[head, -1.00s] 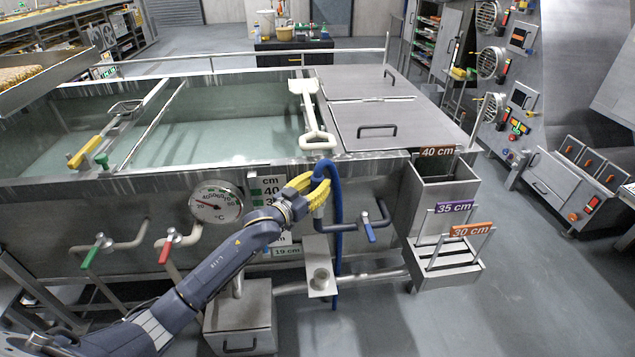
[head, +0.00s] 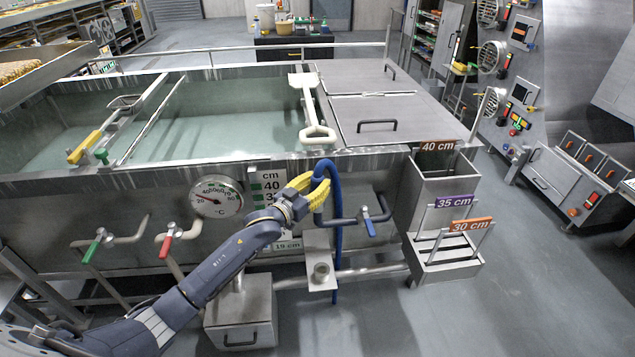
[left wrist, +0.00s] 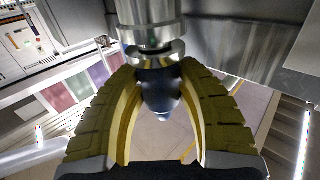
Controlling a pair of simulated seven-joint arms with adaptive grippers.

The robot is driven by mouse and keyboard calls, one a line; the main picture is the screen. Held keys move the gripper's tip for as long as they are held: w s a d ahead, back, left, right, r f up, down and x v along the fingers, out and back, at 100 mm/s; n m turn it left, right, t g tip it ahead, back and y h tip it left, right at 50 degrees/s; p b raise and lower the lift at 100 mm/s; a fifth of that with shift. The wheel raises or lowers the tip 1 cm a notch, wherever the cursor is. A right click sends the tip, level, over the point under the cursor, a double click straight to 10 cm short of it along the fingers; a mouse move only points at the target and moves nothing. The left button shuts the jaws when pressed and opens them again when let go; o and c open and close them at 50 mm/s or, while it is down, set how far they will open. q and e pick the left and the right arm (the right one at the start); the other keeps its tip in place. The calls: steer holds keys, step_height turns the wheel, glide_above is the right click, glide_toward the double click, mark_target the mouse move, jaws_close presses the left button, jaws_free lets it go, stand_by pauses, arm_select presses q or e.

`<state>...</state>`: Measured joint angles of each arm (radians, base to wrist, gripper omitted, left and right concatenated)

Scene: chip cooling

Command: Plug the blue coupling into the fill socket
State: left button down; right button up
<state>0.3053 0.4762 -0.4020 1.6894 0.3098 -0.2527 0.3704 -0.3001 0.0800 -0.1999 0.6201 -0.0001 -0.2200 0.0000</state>
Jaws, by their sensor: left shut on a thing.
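My left gripper (head: 318,190) has yellow fingers, closed on the blue coupling in front of the tank. In the left wrist view the coupling (left wrist: 160,88) is a dark blue tapered body between the fingers, under a metal collar and a thick metal cylinder (left wrist: 148,22). The collar and cylinder appear to touch or nearly touch; I cannot tell whether they are joined. The blue hose (head: 338,240) arches over the fingers and hangs down. A dark blue pipe (head: 348,220) with a blue-handled valve (head: 368,226) bends up beside the fingertips. The fingers hide its end, so the fill socket is unclear.
A metal bracket with a round cup (head: 321,272) stands below the gripper. Red (head: 166,246) and green (head: 92,250) valve handles and a dial (head: 216,196) lie left. A rack with 30, 35 and 40 cm labels (head: 455,202) is right. The floor there is clear.

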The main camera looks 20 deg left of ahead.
arm_select(q)
steer(key=shift+f, duration=0.4)
steer(key=c, duration=0.9)
jaws_free()
steer(key=v, duration=1.2)
